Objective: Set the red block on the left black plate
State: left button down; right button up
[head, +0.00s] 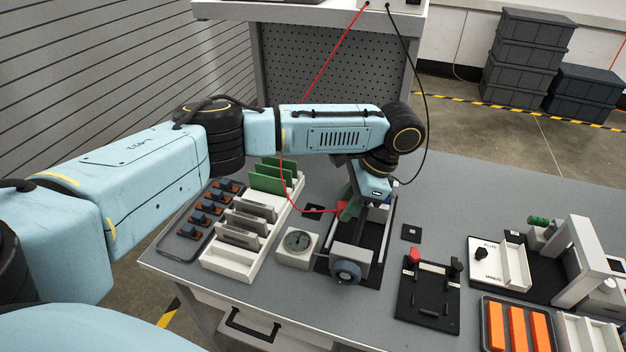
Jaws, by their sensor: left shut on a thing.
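The red block (341,207) is small, sits at the end of a red lead and is partly hidden at my left gripper (347,207). My left gripper points down beside the vise-like fixture and is shut on the red block; its fingertips are hard to make out. The left black plate (313,210) is a small dark square on the table, just left of the red block and apart from it. A similar black plate (411,232) lies right of the fixture. My right gripper is not in view.
A white rack (232,262) with boards is at left. A black stand (428,290) with a red part is at right. A black lead (428,120) hangs behind my arm. The back right table is clear.

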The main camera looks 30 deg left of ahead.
pick_arm(q)
jog(key=w+a+f+m+t+p, duration=0.2)
jog(key=w+a+f+m+t, duration=0.15)
jog(key=m, duration=0.65)
jog(key=m+t+h+p, duration=0.2)
jog(key=m+t, duration=0.2)
jog(key=m, duration=0.9)
send_over(314, 208)
jog(key=s, duration=0.2)
notch_tip(314, 208, down, 2)
jog(key=f, duration=0.1)
jog(key=f+b, duration=0.2)
jog(key=b, duration=0.1)
jog(key=f+b, duration=0.2)
jog(key=b, duration=0.1)
jog(key=shift+s+d+f, duration=0.1)
jog(key=shift+d+f, duration=0.1)
jog(key=shift+f, duration=0.15)
jog(key=shift+f+g+h, duration=0.25)
jog(key=shift+f+h, duration=0.05)
jog(key=shift+f, duration=0.45)
jog(key=shift+w, duration=0.45)
jog(key=shift+f, duration=0.4)
